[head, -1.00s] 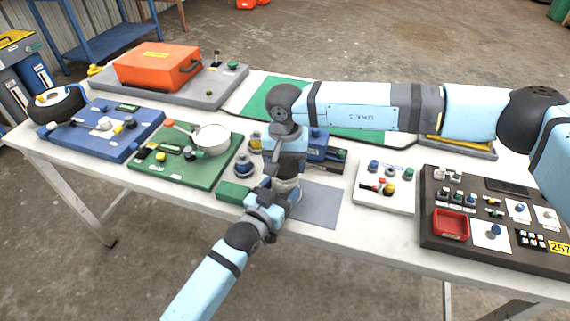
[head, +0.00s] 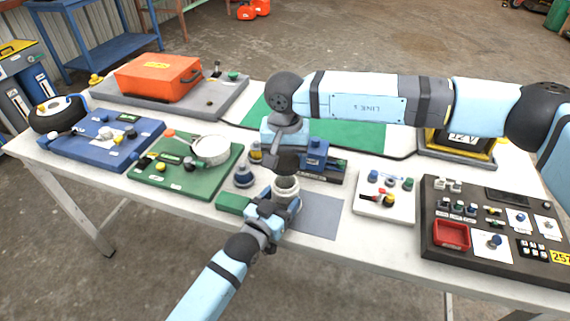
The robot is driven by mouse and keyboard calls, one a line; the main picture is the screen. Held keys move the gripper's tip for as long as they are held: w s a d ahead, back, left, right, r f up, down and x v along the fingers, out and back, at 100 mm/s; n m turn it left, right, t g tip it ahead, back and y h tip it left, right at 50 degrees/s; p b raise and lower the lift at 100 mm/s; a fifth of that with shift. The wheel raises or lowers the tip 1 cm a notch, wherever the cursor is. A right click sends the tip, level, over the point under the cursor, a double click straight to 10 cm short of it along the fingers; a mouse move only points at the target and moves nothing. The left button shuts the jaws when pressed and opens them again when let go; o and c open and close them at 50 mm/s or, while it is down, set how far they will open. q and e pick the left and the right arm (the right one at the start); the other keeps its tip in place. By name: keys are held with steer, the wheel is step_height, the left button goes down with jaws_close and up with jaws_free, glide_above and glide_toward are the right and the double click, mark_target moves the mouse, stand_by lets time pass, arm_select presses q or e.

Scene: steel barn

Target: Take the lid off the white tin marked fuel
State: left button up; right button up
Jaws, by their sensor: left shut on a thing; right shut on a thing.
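The white tin (head: 286,185) stands at the front middle of the table, beside the grey mat. Its round rim shows at the top; its marking is not readable from here. My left gripper (head: 276,203) is shut on the tin from the front. My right gripper (head: 285,168) points down just above the tin and is shut on the lid, which is mostly hidden by the dark fingers. A small gap seems to show between the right fingers and the tin's rim.
A green block (head: 234,201) and a blue-grey knobbed piece (head: 244,176) stand left of the tin. A blue device (head: 315,158) is behind it. The grey mat (head: 320,215) on the right is bare. A white switch board (head: 385,207) lies further right.

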arm_select(q)
steer(key=o, duration=1.8)
